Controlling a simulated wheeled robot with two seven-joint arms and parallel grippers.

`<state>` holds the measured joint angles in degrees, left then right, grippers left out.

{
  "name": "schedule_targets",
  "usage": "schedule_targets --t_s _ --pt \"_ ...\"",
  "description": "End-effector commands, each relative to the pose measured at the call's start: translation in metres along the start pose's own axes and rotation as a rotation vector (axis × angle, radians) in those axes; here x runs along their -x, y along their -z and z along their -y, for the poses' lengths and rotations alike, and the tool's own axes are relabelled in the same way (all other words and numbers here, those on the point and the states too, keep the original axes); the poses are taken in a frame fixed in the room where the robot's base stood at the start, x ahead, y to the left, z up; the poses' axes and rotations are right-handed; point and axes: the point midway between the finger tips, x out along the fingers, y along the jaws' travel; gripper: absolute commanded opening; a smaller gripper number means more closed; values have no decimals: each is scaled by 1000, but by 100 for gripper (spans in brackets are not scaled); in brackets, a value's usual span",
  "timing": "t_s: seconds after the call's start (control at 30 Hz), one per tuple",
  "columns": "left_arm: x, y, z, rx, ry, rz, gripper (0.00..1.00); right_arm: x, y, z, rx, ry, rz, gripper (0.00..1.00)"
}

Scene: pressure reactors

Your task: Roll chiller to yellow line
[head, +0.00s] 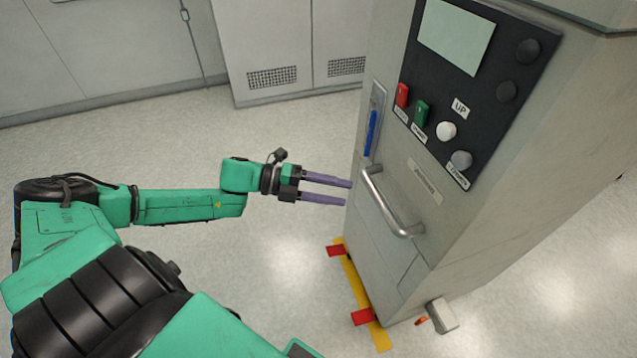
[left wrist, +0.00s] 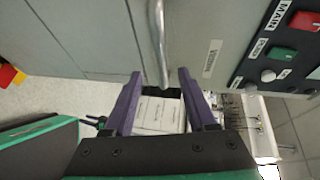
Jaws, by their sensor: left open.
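The chiller appears to be the tall grey cabinet (head: 440,215) at the right of the head view. A metal bar handle (head: 388,205) is on its front; it also shows in the left wrist view (left wrist: 157,40). A yellow line (head: 364,300) lies on the floor along the cabinet's lower front edge, with red pieces (head: 361,317) across it. My left gripper (head: 347,193) is open and empty, its purple fingers pointing at the handle. In the left wrist view the handle's end lines up between the fingertips (left wrist: 159,73); contact cannot be told. My right gripper is not in view.
A black control panel (head: 475,75) with red and green switches and round knobs is on the cabinet's upper front. A grey block (head: 442,316) sits at its base. Light cabinets with vents (head: 272,77) stand at the back wall. The floor at left is clear.

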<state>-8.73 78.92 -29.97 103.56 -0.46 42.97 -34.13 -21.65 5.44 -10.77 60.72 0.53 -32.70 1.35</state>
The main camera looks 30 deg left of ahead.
Motion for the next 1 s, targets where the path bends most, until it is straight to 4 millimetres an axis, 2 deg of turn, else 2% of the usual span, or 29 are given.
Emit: schedule_targets --t_s 0.03,0.1,0.3,0.83,0.93,1.0 --pt "12 1 5 4 -7 0 57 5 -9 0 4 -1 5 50" --pt "22 1 6 2 -4 0 57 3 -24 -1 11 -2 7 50" --pt "38 0 3 -2 0 0 57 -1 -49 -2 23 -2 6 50" --pt "40 -1 0 0 1 4 57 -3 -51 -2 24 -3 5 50" --pt "44 -18 -14 46 -3 82 57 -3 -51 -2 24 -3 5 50" --pt "54 -46 -41 133 -11 220 57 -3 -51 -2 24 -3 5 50"
